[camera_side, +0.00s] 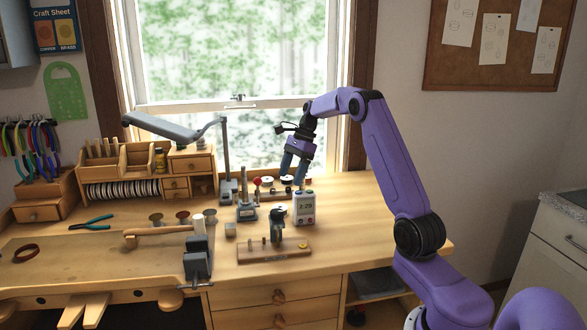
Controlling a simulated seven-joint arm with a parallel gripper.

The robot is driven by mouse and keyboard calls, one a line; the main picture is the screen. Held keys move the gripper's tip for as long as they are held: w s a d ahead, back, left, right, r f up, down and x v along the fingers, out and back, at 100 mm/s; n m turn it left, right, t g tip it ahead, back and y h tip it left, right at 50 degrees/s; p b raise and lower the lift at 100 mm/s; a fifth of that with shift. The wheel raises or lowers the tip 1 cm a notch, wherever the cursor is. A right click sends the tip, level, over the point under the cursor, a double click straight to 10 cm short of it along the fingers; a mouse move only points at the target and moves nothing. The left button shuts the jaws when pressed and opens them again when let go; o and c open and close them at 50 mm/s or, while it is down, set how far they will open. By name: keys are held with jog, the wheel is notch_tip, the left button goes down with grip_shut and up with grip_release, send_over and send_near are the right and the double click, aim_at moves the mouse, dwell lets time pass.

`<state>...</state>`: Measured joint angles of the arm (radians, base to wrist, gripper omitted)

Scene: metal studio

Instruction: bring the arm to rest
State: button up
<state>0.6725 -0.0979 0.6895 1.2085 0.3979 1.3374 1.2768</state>
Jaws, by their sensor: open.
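My gripper (293,170) hangs pointing down over the back right part of the wooden workbench (370,225), above and behind a white timer (305,207). Its fingers are apart and I see nothing held between them. My purple arm rises from the lower right, bends at the top and reaches left in front of the window. Whether the fingertips touch the small things behind the timer I cannot tell from this view.
Near the gripper stand a small round red-topped item (257,182), a grey metal stand (246,208) and a wooden board with a tool (275,250). A grey lamp (175,128) and a wooden organizer (120,170) are further left. The bench's right end is clear.

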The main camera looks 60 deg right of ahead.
jog(key=shift+v, duration=0.85)
jog(key=w+a+r+n+y, duration=0.2)
jog(key=a+n, duration=0.3)
jog(key=a, duration=1)
jog(key=s+a+n+g+h, duration=0.3)
jog(key=s+a+n, duration=0.9)
jog(key=s+a, duration=0.45)
jog(key=s+f+n+h, duration=0.1)
jog(key=s+f+n, duration=0.1)
jog(key=s+n, duration=0.7)
jog(key=s+a+f+n+t+h, duration=0.1)
jog(key=s+f+n, duration=0.1)
jog(key=s+n, duration=0.7)
jog(key=s, duration=0.3)
jog(key=shift+s+f+t+h, duration=0.3)
jog(key=shift+f, duration=0.1)
jog(key=shift+a, duration=0.1)
